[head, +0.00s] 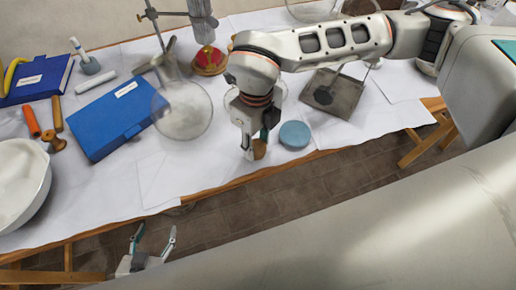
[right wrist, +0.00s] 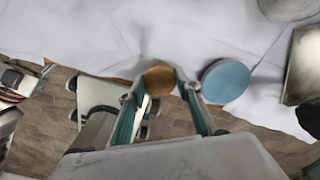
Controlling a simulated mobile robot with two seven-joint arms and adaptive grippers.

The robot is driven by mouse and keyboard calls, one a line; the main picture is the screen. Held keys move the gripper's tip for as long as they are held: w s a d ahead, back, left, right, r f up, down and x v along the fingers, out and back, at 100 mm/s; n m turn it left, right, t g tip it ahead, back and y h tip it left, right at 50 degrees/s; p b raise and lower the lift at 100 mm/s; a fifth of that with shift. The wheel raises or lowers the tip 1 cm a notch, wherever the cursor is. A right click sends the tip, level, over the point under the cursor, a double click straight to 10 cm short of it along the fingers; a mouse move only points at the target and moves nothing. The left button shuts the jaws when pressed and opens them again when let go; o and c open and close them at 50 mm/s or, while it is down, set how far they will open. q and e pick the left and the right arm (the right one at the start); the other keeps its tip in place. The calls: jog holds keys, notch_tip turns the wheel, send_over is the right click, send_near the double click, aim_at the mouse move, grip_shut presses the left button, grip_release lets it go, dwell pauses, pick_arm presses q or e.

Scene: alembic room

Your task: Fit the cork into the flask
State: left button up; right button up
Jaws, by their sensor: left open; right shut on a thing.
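A brown cork (head: 260,149) is between the fingertips of my right gripper (head: 254,150), near the table's front edge. In the right wrist view the cork (right wrist: 160,79) sits pinched between both fingertips. A clear round glass flask (head: 184,112) is on the table left of my right gripper, its neck toward the back left; its mouth is hard to make out. More clear glass (head: 279,92) shows partly behind my right wrist. My left gripper (head: 156,238) is open and empty, low in front of the table.
A blue round disc (head: 294,135) lies just right of the cork. A blue box (head: 118,117), a white bowl (head: 22,182) and a red-and-gold object (head: 209,60) are to the left and back. A dark square tray (head: 332,94) is to the right.

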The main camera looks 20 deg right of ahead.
jog(key=shift+r+p, duration=0.75)
jog(key=shift+r, duration=0.55)
